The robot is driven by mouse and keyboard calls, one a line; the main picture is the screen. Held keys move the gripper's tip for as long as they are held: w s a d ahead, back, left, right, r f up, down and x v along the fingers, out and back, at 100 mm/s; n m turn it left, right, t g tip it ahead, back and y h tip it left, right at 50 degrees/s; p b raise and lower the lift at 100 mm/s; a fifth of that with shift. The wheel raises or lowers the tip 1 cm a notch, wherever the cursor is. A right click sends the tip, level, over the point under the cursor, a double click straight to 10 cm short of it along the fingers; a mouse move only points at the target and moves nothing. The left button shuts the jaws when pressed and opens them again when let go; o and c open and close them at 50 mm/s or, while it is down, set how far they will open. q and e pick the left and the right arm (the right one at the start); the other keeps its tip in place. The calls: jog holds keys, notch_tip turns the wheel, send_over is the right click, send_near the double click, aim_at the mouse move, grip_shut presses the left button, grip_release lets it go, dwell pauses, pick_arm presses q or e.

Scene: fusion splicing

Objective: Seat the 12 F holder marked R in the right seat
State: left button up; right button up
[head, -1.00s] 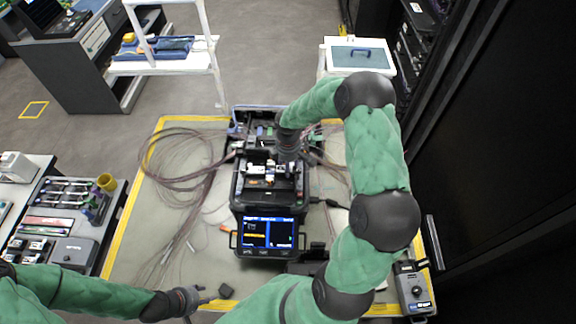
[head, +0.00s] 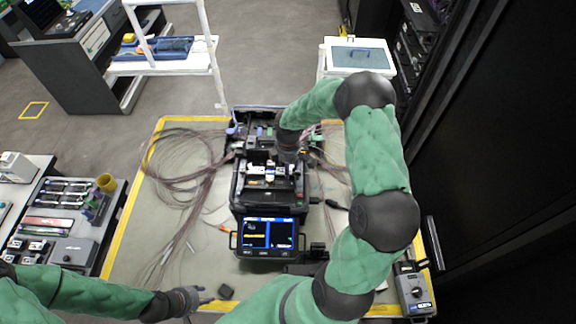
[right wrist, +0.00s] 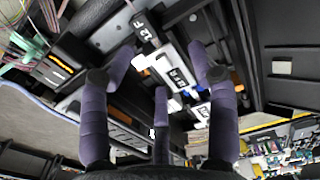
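The fusion splicer (head: 268,205), black with a lit screen, stands in the middle of the mat. In the right wrist view, the white holder marked 12 F R (right wrist: 176,72) lies in the splicer's dark top, beyond and between my fingers. My right gripper (right wrist: 163,62) has its purple fingers spread around the holder, with gaps visible on both sides. In the head view the right hand is at the splicer's rear right, its fingers hidden. I cannot tell how fully the holder sits in the right seat. My left gripper (head: 203,298) is open and empty at the mat's front edge.
Looped brown fibres (head: 185,165) cover the mat's left side. A black 12 F label (right wrist: 146,30) shows near the holder. A tool tray (head: 65,210) stands at left and a handheld device (head: 413,288) at right front.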

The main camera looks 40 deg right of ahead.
jog(key=shift+o, duration=0.9)
jog(key=shift+s+a+f, duration=0.25)
jog(key=shift+s+f, duration=0.1)
jog(key=shift+f, duration=0.3)
jog(key=shift+w+d, duration=0.1)
jog(key=shift+w, duration=0.05)
jog(key=shift+r, duration=0.25)
jog(key=shift+w+d+r, duration=0.15)
jog(key=shift+r, duration=0.3)
notch_tip(320, 180, up, 11)
